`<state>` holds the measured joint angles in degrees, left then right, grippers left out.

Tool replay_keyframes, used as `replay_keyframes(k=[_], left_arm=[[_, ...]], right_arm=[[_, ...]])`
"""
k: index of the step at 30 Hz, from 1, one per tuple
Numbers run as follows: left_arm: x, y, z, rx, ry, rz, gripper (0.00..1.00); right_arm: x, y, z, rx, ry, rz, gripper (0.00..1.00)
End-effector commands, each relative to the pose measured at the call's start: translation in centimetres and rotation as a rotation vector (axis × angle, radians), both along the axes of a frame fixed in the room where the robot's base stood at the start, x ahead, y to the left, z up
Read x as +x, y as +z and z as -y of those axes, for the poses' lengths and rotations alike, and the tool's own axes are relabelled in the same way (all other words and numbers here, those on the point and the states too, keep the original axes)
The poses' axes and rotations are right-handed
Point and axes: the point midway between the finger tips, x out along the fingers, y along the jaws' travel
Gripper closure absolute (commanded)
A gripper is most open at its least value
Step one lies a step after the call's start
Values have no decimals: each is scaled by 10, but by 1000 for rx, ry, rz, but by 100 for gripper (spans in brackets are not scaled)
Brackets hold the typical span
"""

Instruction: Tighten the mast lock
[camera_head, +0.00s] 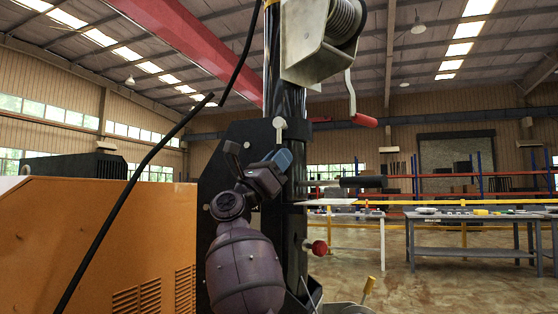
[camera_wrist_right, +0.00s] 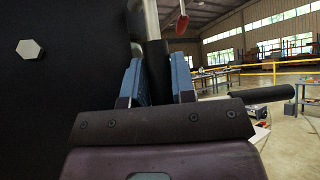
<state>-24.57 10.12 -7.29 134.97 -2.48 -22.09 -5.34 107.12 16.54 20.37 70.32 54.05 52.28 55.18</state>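The mast lock appears to be the pale piece (camera_head: 279,124) on the black mast (camera_head: 284,95), with a stem running down. In the right wrist view a pale rod (camera_wrist_right: 151,20) ends in a dark grip (camera_wrist_right: 157,72). My right gripper (camera_head: 284,160) is at the mast, just below the pale piece. Its two blue fingers stand on either side of the dark grip in the wrist view and appear closed against it. In the head view the fingers hide the grip. My left gripper is not in view.
A winch (camera_head: 320,45) with a red-handled crank (camera_head: 365,121) sits above. A black handle (camera_head: 363,182) juts right, and a red knob (camera_head: 319,247) sits lower on the mast. An orange housing (camera_head: 110,245) fills the left. Tables (camera_head: 470,222) stand at the back right.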

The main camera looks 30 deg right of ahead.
Motion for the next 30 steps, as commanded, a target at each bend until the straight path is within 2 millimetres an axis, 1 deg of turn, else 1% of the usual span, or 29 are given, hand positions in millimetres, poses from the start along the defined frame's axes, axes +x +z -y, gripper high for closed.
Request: replay_keyframes(k=[1, 4, 5, 20, 26, 30], left_arm=[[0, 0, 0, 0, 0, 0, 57], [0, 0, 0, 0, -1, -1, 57], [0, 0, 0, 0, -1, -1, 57], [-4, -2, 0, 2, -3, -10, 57], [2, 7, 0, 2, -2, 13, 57], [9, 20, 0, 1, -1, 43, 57]], right_arm=[[0, 0, 0, 2, 3, 1, 69], [0, 0, 0, 1, 2, 1, 54], [0, 0, 0, 1, 2, 1, 52], [-1, 2, 0, -2, 1, -1, 52], [-6, 5, 3, -31, 1, -29, 52], [-12, 8, 8, -78, -1, -79, 52]])
